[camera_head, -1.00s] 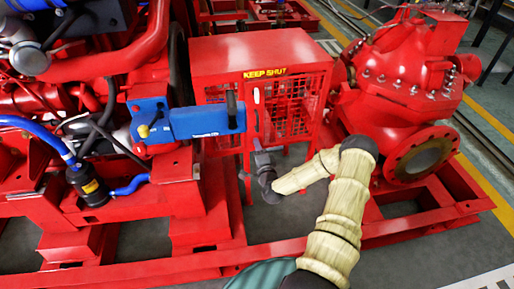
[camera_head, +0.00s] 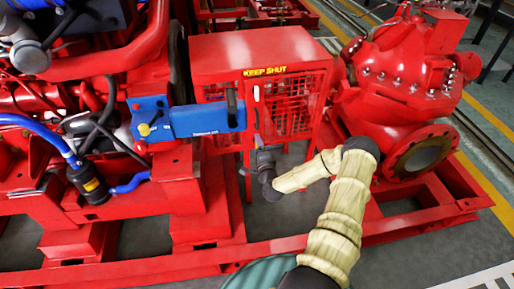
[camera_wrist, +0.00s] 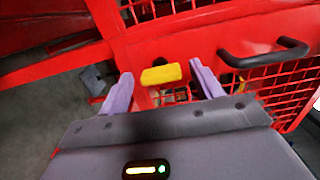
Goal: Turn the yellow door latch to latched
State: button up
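The yellow door latch (camera_wrist: 161,74) shows in the wrist view as a short bar lying nearly level on the red mesh door. My gripper (camera_wrist: 162,88) is open, with one pale purple finger to each side of the latch. There are gaps between the latch and both fingers, and nothing is held. In the head view my gripper (camera_head: 264,156) is at the lower front of the red cabinet (camera_head: 250,60) marked KEEP SHUT. I cannot make out the latch there; my gripper may hide it.
A black door handle (camera_wrist: 265,54) is right of the latch in the wrist view. A blue box (camera_head: 190,121) on the engine is left of my gripper. A red pump (camera_head: 405,90) stands to the right. A red base rail (camera_head: 390,230) runs below my arm.

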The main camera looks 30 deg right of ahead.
jog(key=p+v, duration=0.4)
jog(key=v, duration=1.3)
jog(key=shift+s, duration=0.3)
